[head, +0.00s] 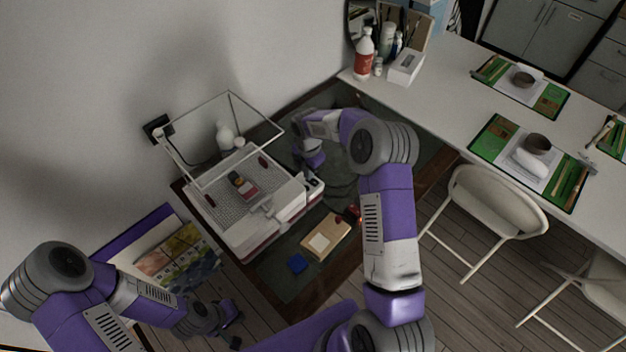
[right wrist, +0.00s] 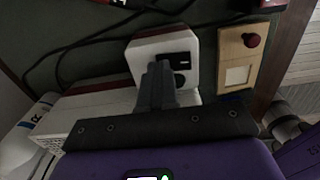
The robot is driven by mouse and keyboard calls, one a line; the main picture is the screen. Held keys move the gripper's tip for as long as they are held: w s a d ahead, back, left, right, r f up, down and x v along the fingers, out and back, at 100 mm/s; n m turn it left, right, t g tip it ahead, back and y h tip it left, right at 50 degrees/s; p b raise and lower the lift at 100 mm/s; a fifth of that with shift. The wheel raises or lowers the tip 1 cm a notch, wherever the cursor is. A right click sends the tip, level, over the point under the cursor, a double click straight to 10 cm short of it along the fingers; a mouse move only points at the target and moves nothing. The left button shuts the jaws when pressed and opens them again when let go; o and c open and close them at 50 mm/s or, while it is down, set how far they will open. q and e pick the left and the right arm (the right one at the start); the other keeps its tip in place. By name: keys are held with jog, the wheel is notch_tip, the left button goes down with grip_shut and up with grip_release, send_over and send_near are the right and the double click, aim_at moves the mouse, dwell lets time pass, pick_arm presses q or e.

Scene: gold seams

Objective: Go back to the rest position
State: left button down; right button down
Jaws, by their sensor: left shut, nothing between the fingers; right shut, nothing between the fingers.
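My left gripper (head: 232,316) is shut and empty. It hangs low at the bottom left of the head view, beside the dark table's near end. My right gripper (head: 312,160) is shut and empty, above the dark table just right of the white machine (head: 228,232). In the right wrist view its closed fingers (right wrist: 158,82) show in front of a white block-shaped part of the machine (right wrist: 165,50); I cannot tell whether they touch it. My right arm reaches up across the middle of the head view and hides part of the table.
The machine's clear framed lid (head: 231,93) stands open. A white bottle (head: 225,136) stands behind. A white counter (head: 452,95) and white chair (head: 495,205) are at right.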

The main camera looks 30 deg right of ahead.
jog(key=shift+r, duration=0.4)
